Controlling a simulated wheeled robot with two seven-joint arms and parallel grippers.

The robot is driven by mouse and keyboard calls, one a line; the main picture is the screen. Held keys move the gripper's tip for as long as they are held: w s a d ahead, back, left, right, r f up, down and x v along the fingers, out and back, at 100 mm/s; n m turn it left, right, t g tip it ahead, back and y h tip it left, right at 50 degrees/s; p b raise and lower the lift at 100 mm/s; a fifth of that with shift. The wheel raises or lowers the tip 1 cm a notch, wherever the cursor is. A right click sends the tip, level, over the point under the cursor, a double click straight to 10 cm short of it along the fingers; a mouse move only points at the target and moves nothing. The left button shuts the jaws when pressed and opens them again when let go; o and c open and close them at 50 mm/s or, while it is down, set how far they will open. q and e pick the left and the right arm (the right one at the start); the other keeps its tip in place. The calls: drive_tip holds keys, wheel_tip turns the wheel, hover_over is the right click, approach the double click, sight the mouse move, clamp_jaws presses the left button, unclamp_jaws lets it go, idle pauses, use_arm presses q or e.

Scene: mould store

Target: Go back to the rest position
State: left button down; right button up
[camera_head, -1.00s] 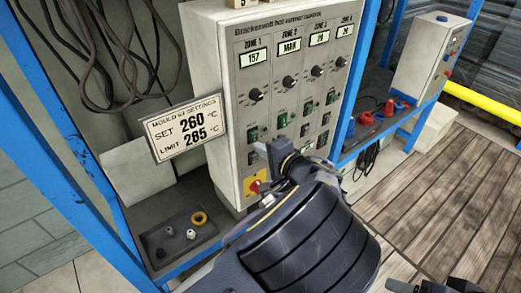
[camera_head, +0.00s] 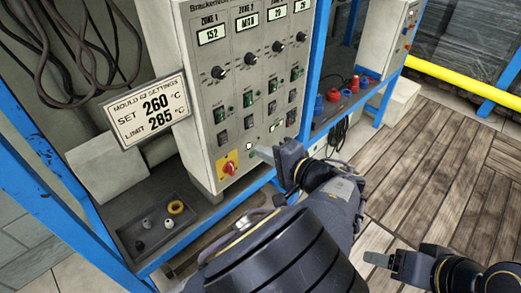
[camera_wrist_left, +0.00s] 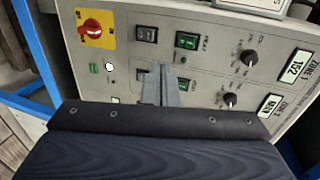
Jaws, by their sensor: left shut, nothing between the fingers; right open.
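My left gripper (camera_head: 262,153) is shut and empty in front of the lower part of the grey control cabinet (camera_head: 203,125). Its closed fingertips (camera_wrist_left: 160,84) also show in the left wrist view, pointing at the panel's lower switches. I cannot tell whether they touch the panel. My left forearm hides the floor at bottom centre. My right gripper (camera_head: 378,259) is open and empty at the lower right, above the wooden floor. Its finger gap is hard to see from this angle.
A red rotary switch (camera_head: 229,168) on yellow is beside the left fingers. A settings sign (camera_head: 146,108) and a tray (camera_head: 130,232) of small parts are left. Blue frame posts (camera_head: 316,62) flank the cabinet. Wooden floor (camera_head: 440,150) at right is clear.

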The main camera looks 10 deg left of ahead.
idle(0.3)
use_arm(q)
drive_tip(key=s+a+f+n+g+h, duration=0.2)
drive_tip(key=s+a+f+g+h, duration=0.2)
drive_tip(key=a, duration=0.2)
drive_tip(key=s+a+f+n+g+h, duration=0.2)
drive_tip(key=s+a+f+g+h, duration=0.15)
drive_tip(key=a, duration=0.35)
drive_tip(key=s+a+r+n+t+h, duration=0.1)
drive_tip(key=s+r+n+t+h, duration=0.1)
drive_tip(key=s+h, duration=0.2)
drive_tip(key=s+a+r+n+t+h, duration=0.1)
drive_tip(key=s+r+n+t+h, duration=0.1)
drive_tip(key=s, duration=0.8)
drive_tip(key=shift+s+r+n+h, duration=0.4)
drive_tip(key=shift+r+n+h, duration=0.2)
drive_tip(key=shift+r+h, duration=0.35)
drive_tip(key=shift+a, duration=0.1)
